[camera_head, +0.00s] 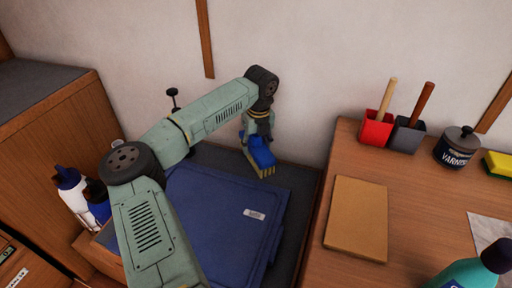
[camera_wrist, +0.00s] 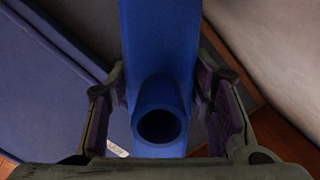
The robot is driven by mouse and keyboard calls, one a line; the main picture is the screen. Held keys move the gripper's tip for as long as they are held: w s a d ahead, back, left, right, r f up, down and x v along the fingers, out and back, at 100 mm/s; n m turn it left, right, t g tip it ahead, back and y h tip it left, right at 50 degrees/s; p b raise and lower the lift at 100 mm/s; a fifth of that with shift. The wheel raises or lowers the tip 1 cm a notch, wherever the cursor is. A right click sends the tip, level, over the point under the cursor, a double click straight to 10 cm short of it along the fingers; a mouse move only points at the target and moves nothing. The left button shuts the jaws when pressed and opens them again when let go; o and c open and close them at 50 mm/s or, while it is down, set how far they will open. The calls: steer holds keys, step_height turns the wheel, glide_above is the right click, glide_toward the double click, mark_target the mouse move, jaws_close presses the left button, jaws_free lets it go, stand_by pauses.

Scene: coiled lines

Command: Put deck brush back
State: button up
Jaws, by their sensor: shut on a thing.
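The deck brush (camera_head: 260,151) has a blue head with yellowish bristles pointing down. My gripper (camera_head: 257,137) is shut on it and holds it above the far right part of a dark blue lidded box. In the wrist view, the brush's blue body (camera_wrist: 160,60) with a round open socket fills the space between the two fingers of my gripper (camera_wrist: 163,112). The bristles are hidden in that view.
The blue box (camera_head: 215,215) has a white label. On the right wooden top (camera_head: 305,245) are a tan board (camera_head: 357,217), red (camera_head: 375,130) and grey (camera_head: 406,138) holders with handles, a varnish tin (camera_head: 455,149), a sponge (camera_head: 497,163) and a teal bottle (camera_head: 465,274). White-and-blue bottles (camera_head: 75,198) stand left.

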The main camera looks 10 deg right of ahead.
mark_target(258, 146)
step_height(258, 146, down, 2)
steer(key=shift+f+p, duration=0.1)
steer(key=shift+p, duration=0.25)
steer(key=shift+f+b, duration=0.35)
steer(key=shift+b, duration=0.05)
steer(key=o, duration=1.2)
steer(key=shift+o, duration=0.2)
steer(key=shift+r+p, duration=0.55)
steer(key=r+b, duration=0.1)
steer(key=r, duration=0.3)
steer(key=s+r+b, duration=0.1)
steer(key=r, duration=0.2)
steer(key=r+b, duration=0.1)
steer(key=r, duration=0.3)
steer(key=shift+s+d+r, duration=0.15)
steer(key=shift+s+r, duration=0.1)
steer(key=shift+r, duration=0.05)
